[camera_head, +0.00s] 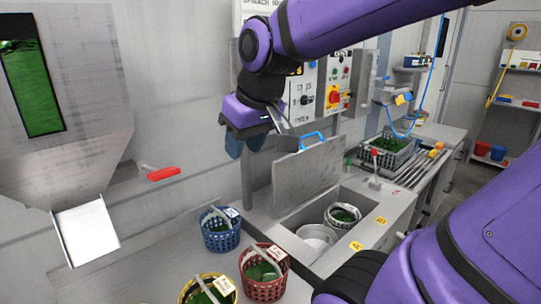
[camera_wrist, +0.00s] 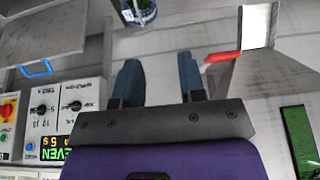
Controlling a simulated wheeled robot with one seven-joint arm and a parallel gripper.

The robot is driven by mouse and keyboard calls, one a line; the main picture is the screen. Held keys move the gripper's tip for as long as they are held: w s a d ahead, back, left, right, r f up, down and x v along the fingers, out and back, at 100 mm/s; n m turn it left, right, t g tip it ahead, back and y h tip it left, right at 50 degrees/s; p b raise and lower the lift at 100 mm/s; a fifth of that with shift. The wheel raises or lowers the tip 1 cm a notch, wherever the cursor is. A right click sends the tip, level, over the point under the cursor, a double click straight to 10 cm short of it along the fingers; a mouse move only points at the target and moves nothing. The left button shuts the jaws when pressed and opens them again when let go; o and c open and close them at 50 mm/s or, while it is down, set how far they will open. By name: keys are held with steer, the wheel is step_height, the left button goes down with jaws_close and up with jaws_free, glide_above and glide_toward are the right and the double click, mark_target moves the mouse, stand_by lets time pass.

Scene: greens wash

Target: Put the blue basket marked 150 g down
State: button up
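The blue basket (camera_head: 221,238) stands upright on the counter, with greens inside, a pale handle and a white tag too small to read. Part of it also shows at the top edge of the wrist view (camera_wrist: 138,14). My gripper (camera_head: 244,144) is raised well above the counter, above and a little right of the blue basket, and apart from it. In the wrist view its two dark blue fingers (camera_wrist: 159,82) stand apart with nothing between them.
A red basket (camera_head: 264,278) and a yellow basket (camera_head: 207,292) stand in front of the blue one. Right is a sink (camera_head: 352,198) with a raised grey lid (camera_head: 306,180). A chute (camera_head: 86,232) and red handle (camera_head: 163,173) are left; a control panel (camera_head: 307,95) is behind.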

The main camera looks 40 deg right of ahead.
steer(key=s, duration=0.7)
steer(key=shift+s+a+t, duration=0.25)
steer(key=shift+s+t, duration=0.05)
steer(key=shift+t, duration=0.1)
